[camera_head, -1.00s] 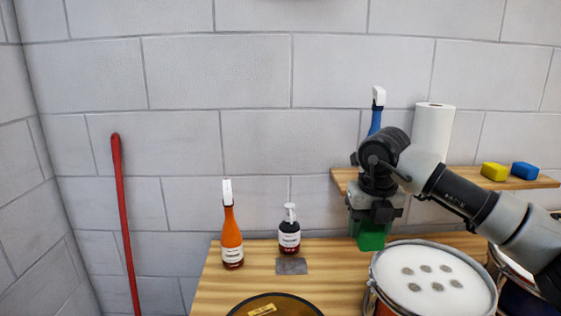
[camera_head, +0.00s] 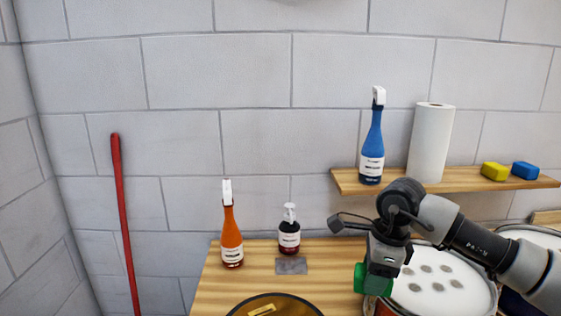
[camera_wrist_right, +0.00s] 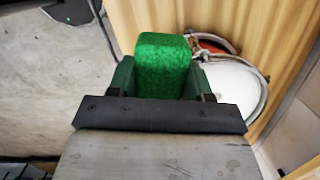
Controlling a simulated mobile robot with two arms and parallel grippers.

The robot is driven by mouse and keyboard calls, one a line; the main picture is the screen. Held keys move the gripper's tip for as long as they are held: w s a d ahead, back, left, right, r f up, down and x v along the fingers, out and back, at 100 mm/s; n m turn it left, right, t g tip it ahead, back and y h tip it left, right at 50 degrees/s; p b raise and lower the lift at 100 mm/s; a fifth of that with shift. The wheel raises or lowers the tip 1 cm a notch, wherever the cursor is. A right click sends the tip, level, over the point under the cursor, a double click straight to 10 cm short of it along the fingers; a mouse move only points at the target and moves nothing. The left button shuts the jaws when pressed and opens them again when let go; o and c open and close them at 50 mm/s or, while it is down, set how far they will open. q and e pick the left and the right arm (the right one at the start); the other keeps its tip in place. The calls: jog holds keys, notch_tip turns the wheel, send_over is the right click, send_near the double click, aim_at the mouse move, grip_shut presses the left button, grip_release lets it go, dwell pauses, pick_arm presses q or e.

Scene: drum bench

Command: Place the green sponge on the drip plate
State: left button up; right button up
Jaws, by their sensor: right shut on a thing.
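The green sponge (camera_head: 359,278) is held between the fingers of my right gripper (camera_head: 377,284), over the right part of the bench at the left side of a white-topped drum. In the right wrist view the sponge (camera_wrist_right: 163,62) sticks out past both fingers of the right gripper (camera_wrist_right: 161,82). A small flat grey plate (camera_head: 291,265), which looks like the drip plate, lies bare on the bench in front of the dark pump bottle, left of my right gripper and apart from it. My left gripper is out of view.
An orange spray bottle (camera_head: 231,240) and a dark pump bottle (camera_head: 289,232) stand near the plate. A dark-rimmed round drum (camera_head: 276,306) is in front. A white-topped drum (camera_head: 441,272) is at right. The shelf (camera_head: 445,181) holds a blue spray bottle (camera_head: 372,150), paper roll (camera_head: 430,143) and sponges.

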jog(key=s+f+n+b, duration=0.2)
jog(key=s+f+n, duration=0.1)
jog(key=f+n, duration=0.2)
jog(key=s+f+n+g+h+b, duration=0.1)
jog(key=s+f+n+b, duration=0.1)
jog(key=f+n, duration=0.3)
jog(key=s+d+f+n+g+b, duration=0.1)
jog(key=s+f+n+b, duration=0.2)
jog(key=n, duration=0.7)
jog(key=shift+s+f+n+h, duration=0.2)
jog(key=shift+s+f, duration=0.05)
jog(key=shift+f, duration=0.45)
jog(key=shift+s+f+n+h, duration=0.2)
jog(key=shift+f, duration=0.5)
jog(key=shift+s+f, duration=0.1)
jog(key=s+f, duration=0.3)
jog(key=s, duration=0.5)
